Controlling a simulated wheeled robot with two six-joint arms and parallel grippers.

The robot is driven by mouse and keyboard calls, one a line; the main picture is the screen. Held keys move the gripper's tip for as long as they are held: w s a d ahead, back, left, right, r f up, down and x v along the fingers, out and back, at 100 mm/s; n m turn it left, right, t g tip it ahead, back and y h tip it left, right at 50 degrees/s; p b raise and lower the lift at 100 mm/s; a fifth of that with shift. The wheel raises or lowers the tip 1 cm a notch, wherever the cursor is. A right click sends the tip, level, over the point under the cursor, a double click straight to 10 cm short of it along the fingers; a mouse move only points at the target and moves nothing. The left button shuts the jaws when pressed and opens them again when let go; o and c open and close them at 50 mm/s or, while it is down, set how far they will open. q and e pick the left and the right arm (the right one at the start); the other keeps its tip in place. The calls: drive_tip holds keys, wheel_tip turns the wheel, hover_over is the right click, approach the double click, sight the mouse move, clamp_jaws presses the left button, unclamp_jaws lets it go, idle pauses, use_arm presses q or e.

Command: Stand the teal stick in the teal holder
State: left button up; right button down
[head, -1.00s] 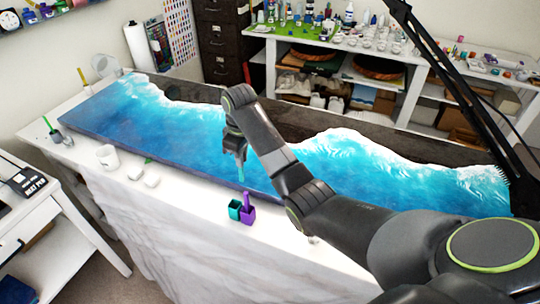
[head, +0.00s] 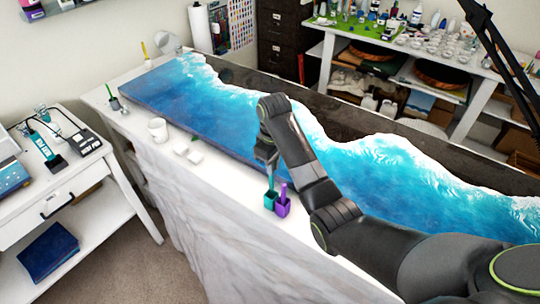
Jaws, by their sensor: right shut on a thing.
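The teal holder (head: 269,202) stands upright on the front strip of the white-draped table, touching or very close beside a purple holder (head: 283,209). My right gripper (head: 267,160) is shut on the teal stick (head: 271,181). The stick hangs nearly upright from the fingers, directly over the teal holder. Its lower end meets the holder's mouth in the picture; I cannot tell how far inside it is. My left gripper is out of view.
A purple stick (head: 284,190) stands in the purple holder. The blue wave resin panel (head: 210,110) lies behind the holders. A white cup (head: 158,130) and small white blocks (head: 188,152) sit to the left. A side table (head: 60,190) stands at far left.

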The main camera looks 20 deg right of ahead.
sight(272, 188)
drive_tip(key=f, duration=0.3)
drive_tip(key=shift+w+f+b, duration=0.1)
drive_tip(key=shift+w+b, duration=0.15)
drive_tip(key=shift+b, duration=0.1)
drive_tip(key=shift+s+f+b, duration=0.3)
drive_tip(key=shift+f, duration=0.55)
drive_tip(key=shift+w+f, duration=0.15)
drive_tip(key=shift+f, duration=0.8)
drive_tip(key=c, duration=1.4)
unclamp_jaws()
